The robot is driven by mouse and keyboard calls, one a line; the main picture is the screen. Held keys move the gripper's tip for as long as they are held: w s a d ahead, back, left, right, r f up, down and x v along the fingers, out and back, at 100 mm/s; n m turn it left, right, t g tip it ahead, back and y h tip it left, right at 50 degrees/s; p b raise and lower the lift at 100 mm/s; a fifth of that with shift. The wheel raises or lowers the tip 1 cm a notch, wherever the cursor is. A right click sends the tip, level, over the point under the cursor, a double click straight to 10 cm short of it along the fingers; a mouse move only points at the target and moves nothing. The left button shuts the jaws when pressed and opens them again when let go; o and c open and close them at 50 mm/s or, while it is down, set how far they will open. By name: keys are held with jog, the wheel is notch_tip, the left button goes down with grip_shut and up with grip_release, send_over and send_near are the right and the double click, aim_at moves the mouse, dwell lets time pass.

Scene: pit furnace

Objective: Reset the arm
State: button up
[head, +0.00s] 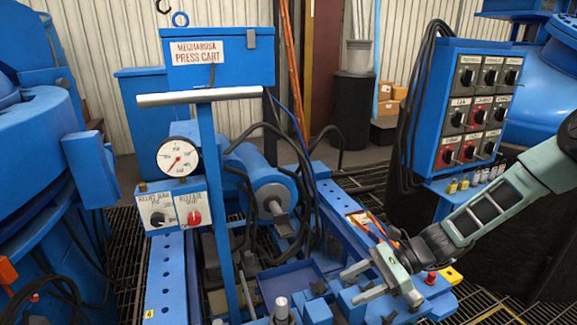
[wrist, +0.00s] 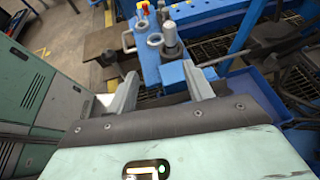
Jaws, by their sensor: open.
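My gripper (head: 362,283) is at the lower right of the head view, on my arm that reaches in from the right edge. Its two fingers are apart and hold nothing. It hovers over the blue press cart bed, close to blue blocks (head: 348,303). In the wrist view my gripper (wrist: 160,88) has its fingers spread, with a blue block (wrist: 174,78) and a metal cylinder (wrist: 171,40) beyond them. I cannot tell from these views whether a finger touches the block.
The press cart (head: 220,60) with its gauge (head: 178,158) and knobs stands left of my gripper. A control panel (head: 478,110) with several switches is at the right, near my arm. Black hoses (head: 310,200) hang over the cart. A blue tray (head: 290,277) lies left of my gripper.

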jog(key=s+a+r+n+h+p, duration=0.1)
jog(key=s+r+n+h+p, duration=0.1)
jog(key=s+r+n+h, duration=0.2)
jog(key=s+a+r+n+h+p, duration=0.2)
jog(key=s+r+n+h+p, duration=0.1)
jog(key=s+r+n, duration=0.8)
jog(key=s+a+r+n+t+h+p, duration=0.1)
jog(key=s+a+r+n+h+p, duration=0.1)
jog(key=s+r+n+h, duration=0.3)
jog(key=s+r+n+p, duration=0.1)
jog(key=s+r+n, duration=0.2)
jog(key=r, duration=0.3)
jog(key=shift+s+r+n, duration=0.2)
jog(key=shift+r+n, duration=0.1)
jog(key=shift+n, duration=0.1)
